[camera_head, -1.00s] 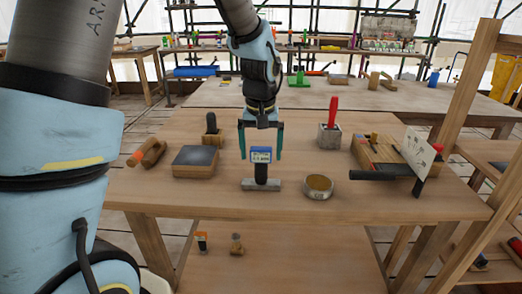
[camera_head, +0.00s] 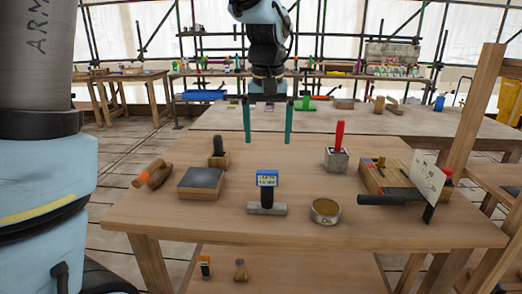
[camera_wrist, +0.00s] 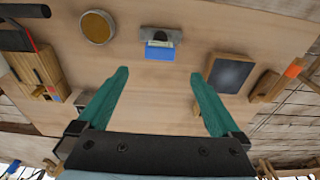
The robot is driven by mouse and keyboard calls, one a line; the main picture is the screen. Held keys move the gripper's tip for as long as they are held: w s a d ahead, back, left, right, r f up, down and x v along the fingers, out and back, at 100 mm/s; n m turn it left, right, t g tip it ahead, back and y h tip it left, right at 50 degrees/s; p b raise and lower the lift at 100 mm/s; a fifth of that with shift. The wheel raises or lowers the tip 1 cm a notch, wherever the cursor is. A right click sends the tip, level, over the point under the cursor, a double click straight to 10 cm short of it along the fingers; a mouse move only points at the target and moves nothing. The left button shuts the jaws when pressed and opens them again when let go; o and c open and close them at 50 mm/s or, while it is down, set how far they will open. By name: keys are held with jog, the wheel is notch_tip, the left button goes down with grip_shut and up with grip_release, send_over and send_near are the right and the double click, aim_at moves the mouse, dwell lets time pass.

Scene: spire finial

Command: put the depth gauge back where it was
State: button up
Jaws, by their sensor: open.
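The depth gauge (camera_head: 267,192) has a blue display head, a dark stem and a grey flat base. It stands upright on the near part of the wooden table (camera_head: 330,228), between the dark-topped block and the round tin. In the wrist view the gauge (camera_wrist: 160,50) shows at the top middle, apart from my fingers. My gripper (camera_head: 267,138) is open and empty, raised above and behind the gauge. Its teal fingers also show wide apart in the wrist view (camera_wrist: 160,95).
A dark-topped block (camera_head: 201,183) is left of the gauge, and a round tin (camera_head: 325,211) is right. Behind are a red-handled tool in a grey block (camera_head: 337,150) and a small wooden holder (camera_head: 219,155). A wooden tool rack (camera_head: 385,178) with a white card stands right.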

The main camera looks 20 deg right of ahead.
jog(key=shift+r, duration=0.2)
jog(key=s+a+f+n, duration=0.1)
jog(key=a+f, duration=0.3)
jog(key=a, duration=0.6)
jog(key=a+f+n, duration=0.1)
jog(key=a+f, duration=0.3)
jog(key=a, duration=0.5)
jog(key=s+a+f+n, duration=0.1)
jog(key=a+f, duration=0.3)
jog(key=a, duration=0.6)
jog(key=shift+s+a+n, duration=0.3)
jog(key=shift+s+n, duration=0.05)
jog(key=shift+n, duration=0.05)
jog(key=shift+w, duration=0.1)
